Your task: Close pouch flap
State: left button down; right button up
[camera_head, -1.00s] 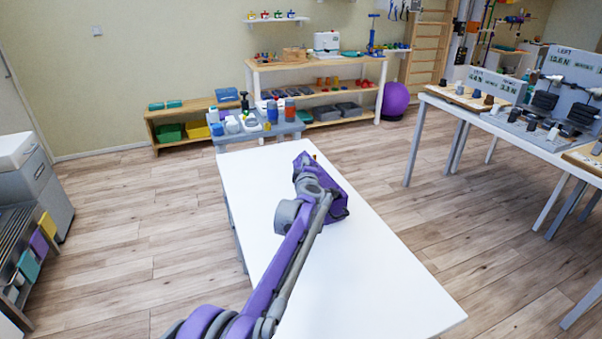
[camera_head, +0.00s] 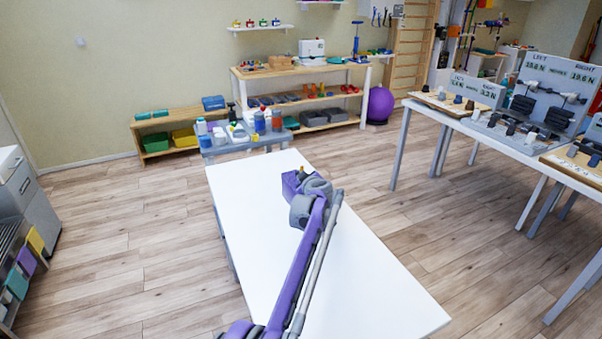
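A purple and grey arm, which I take to be my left arm (camera_head: 308,240), comes in from the bottom, left of centre, and reaches over the white table (camera_head: 240,200). Its far end is near the table's back part. The fingers of the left gripper cannot be made out there, so I cannot tell if they are open or shut. A tiny yellow spot (camera_head: 302,168) shows just beyond the arm's end, too small to identify. No pouch or flap can be made out; the arm may hide it. My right gripper is out of view.
A grey cart with bottles (camera_head: 260,122) stands at the table's far end. Shelves (camera_head: 300,72) and a purple ball (camera_head: 380,104) are behind. A table with measuring devices (camera_head: 520,150) is at the right, a grey cabinet (camera_head: 25,195) at the left. The white table's front is bare.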

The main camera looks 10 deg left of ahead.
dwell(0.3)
pick_arm(q)
jog(key=c, duration=0.9)
grip_release()
jog(key=shift+f, duration=0.1)
jog(key=shift+s+d+b, duration=0.1)
jog(key=shift+b, duration=0.2)
jog(key=b+v, duration=0.2)
jog(key=b, duration=0.1)
jog(key=shift+s+d, duration=0.15)
jog(key=shift+s, duration=0.2)
jog(key=v, duration=0.8)
jog(key=shift+w+r, duration=0.15)
jog(key=shift+r, duration=0.05)
